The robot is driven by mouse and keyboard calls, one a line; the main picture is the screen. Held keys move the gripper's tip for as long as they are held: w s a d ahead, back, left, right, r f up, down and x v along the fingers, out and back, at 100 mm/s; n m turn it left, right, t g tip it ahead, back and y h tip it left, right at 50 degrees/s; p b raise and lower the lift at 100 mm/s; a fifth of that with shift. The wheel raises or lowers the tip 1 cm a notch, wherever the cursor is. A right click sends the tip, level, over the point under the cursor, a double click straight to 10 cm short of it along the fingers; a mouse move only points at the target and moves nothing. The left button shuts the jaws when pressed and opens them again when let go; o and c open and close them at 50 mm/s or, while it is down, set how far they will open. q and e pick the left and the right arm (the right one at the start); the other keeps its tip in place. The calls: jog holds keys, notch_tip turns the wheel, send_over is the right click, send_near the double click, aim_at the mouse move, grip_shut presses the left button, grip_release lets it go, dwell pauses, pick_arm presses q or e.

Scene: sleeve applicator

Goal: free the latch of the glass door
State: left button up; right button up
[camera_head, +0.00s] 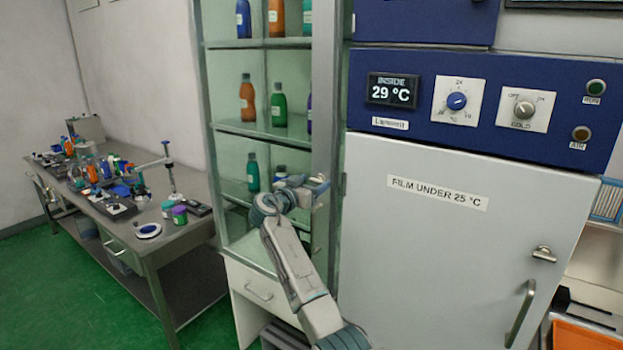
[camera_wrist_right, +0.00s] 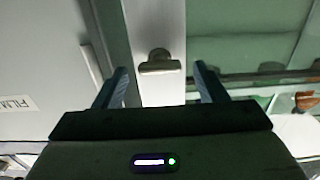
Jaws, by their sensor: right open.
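The glass door (camera_head: 262,100) is on the tall cabinet, in front of shelves of bottles. Its latch (camera_wrist_right: 160,62) is a small dark metal turn piece on the pale frame strip in the right wrist view, with its bar lying across the strip. In the head view my gripper hides the latch. My right gripper (camera_head: 320,190) is at the right edge of the glass door. Its two fingers (camera_wrist_right: 163,88) are open, one on each side of the latch in the picture, with nothing between them; I see no contact. My left gripper is out of view.
A white chamber door (camera_head: 450,235) with its own handle (camera_head: 520,314) stands right of the cabinet, under a blue control panel (camera_head: 480,105) reading 29 °C. A bench (camera_head: 160,240) crowded with small items is at the left. Green floor (camera_head: 80,295) is clear in front.

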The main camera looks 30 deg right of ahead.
jog(key=shift+d, duration=0.1)
jog(key=c, duration=1)
